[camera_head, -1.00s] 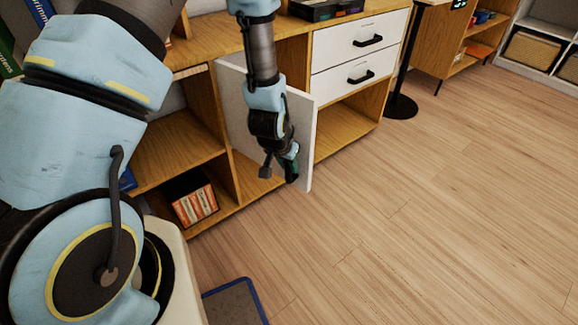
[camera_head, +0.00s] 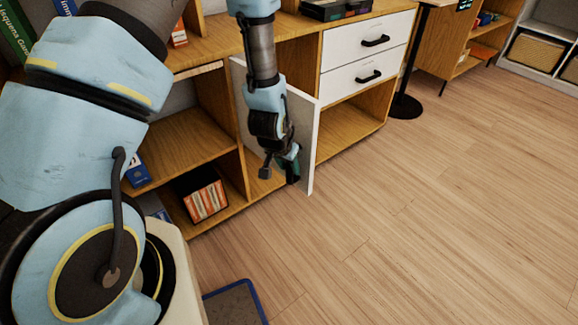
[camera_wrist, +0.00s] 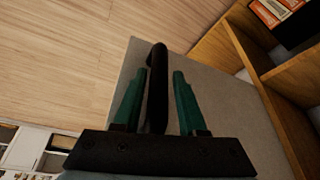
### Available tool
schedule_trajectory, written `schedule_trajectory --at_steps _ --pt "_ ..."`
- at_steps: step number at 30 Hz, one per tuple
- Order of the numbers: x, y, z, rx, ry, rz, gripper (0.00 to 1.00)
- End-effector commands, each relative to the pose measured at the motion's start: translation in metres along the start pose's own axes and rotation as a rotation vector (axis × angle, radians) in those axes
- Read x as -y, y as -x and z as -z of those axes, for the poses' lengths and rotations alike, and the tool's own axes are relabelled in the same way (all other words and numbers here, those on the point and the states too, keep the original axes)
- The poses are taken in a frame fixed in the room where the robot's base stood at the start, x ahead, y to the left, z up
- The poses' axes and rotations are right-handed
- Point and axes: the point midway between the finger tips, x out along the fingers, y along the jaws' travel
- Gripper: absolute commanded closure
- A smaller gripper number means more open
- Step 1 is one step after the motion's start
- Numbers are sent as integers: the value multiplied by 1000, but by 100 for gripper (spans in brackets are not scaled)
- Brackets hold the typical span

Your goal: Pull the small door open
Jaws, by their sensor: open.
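The small white door (camera_head: 304,140) stands swung out from the low wooden cabinet, at a wide angle to its front. My gripper (camera_head: 291,170) hangs at its outer side, low and near its free edge. In the wrist view the door panel (camera_wrist: 225,112) lies behind the green fingers. The black bar handle (camera_wrist: 157,85) is between the two fingertips of my gripper (camera_wrist: 161,75). The fingers are apart, with a visible gap between the handle and the right finger; the left finger is close to the handle. The handle is hidden by my gripper in the head view.
The wooden cabinet (camera_head: 222,204) has open shelves with an orange-and-white box (camera_head: 205,202) at left and two white drawers (camera_head: 345,47) at right. A black round lamp base (camera_head: 403,106) stands beyond. A blue-edged mat (camera_head: 236,303) lies in front. The wooden floor at right is clear.

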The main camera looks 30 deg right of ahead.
Motion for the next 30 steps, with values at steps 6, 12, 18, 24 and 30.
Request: schedule_trajectory --at_steps 6,12,18,24,30 --pt "0 0 0 0 -2 -1 43" --pt "-1 2 0 -1 -2 -1 43" --pt "0 25 2 -4 -2 -1 43" --pt "0 64 2 -4 -2 -1 43" --pt "0 94 1 -3 -2 -1 43"
